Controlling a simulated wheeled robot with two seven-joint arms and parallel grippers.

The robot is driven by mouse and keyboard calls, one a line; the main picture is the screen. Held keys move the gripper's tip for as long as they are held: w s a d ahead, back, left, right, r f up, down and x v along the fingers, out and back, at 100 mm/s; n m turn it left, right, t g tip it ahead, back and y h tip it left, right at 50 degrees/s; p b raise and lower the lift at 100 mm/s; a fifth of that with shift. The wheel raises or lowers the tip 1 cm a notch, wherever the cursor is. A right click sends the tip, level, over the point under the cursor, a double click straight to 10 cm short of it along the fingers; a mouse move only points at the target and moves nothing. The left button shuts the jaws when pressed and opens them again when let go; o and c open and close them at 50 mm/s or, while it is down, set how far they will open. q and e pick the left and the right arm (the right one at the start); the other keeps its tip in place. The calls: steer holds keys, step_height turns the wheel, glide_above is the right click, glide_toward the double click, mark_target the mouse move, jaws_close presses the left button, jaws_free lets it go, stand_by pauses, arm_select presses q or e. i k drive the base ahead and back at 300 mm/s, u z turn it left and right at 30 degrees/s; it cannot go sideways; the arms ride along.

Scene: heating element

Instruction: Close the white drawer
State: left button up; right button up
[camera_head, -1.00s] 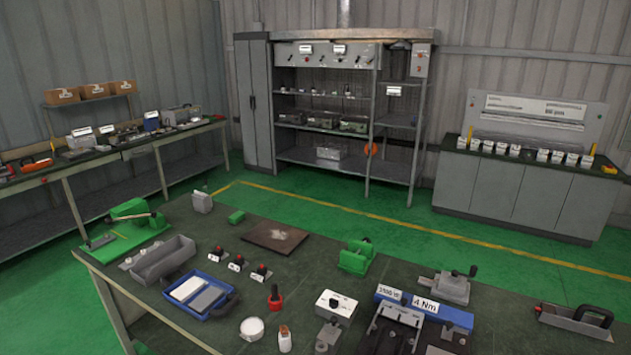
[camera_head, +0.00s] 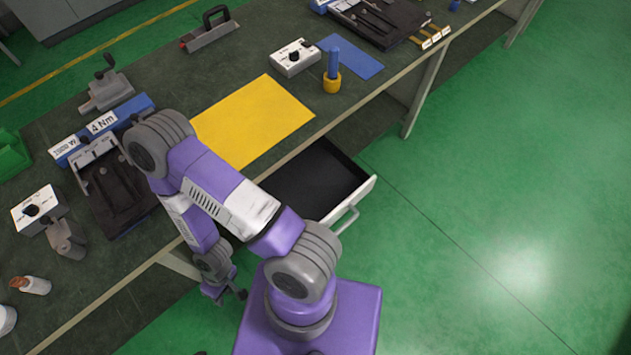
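The white drawer (camera_head: 362,196) is pulled out from under the table's front edge, to the right of my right arm. Its dark inside shows and looks empty where visible. A light bar handle (camera_head: 343,221) is on its white front. My arm covers the drawer's left part. My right gripper (camera_head: 237,295) hangs below the table's edge, to the left of the drawer front and apart from the handle. It is small and dark, and I cannot tell whether its fingers are open. My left gripper is not in view.
The table (camera_head: 365,108) carries a yellow mat (camera_head: 250,115), a blue mat (camera_head: 352,57), a blue and yellow tool (camera_head: 332,75), a white box (camera_head: 295,58) and several devices. A table leg (camera_head: 422,100) stands right of the drawer. Green floor before the drawer is clear.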

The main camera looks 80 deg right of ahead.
mark_target(321, 183)
steer(key=u, duration=0.15)
steer(key=k, duration=0.55)
steer(key=z, duration=2.05)
steer(key=k, duration=0.55)
steer(key=z, duration=0.05)
